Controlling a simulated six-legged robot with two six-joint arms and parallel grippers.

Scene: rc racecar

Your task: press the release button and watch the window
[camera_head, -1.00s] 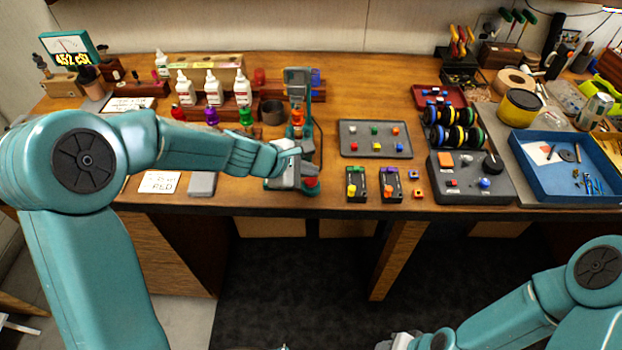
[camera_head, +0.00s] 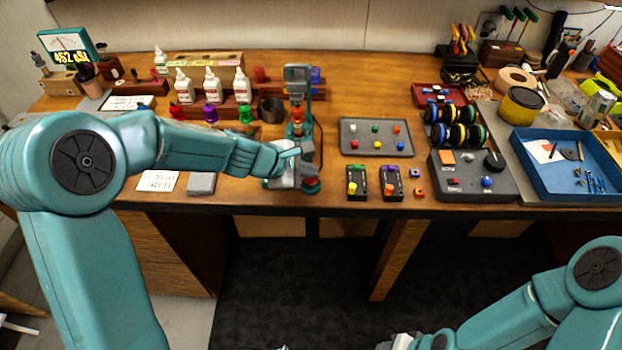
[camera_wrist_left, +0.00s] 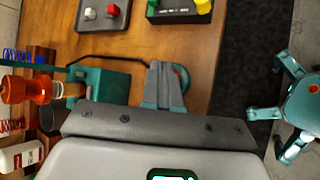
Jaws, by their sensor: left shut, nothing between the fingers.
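A teal and grey bench device (camera_head: 299,82) stands at the middle of the bench, with an orange cylinder (camera_head: 297,116) in it. A red button (camera_head: 312,183) sits on its front base. My left gripper (camera_head: 309,173) is shut and empty, its tips at the button and partly covering it. In the left wrist view the fingertips (camera_wrist_left: 166,72) lie over the button (camera_wrist_left: 183,78), with only its edge showing; contact and pressing depth cannot be told. The meter window (camera_head: 66,58) at far left reads about 452 cSt. My right gripper (camera_head: 402,341) is cut off by the bottom edge.
White bottles (camera_head: 212,87) stand behind left of the device. A grey tray with coloured knobs (camera_head: 376,138) and two small dark boxes (camera_head: 391,184) lie to its right. A blue tray (camera_head: 567,177) is at far right. A white card (camera_head: 157,181) lies front left.

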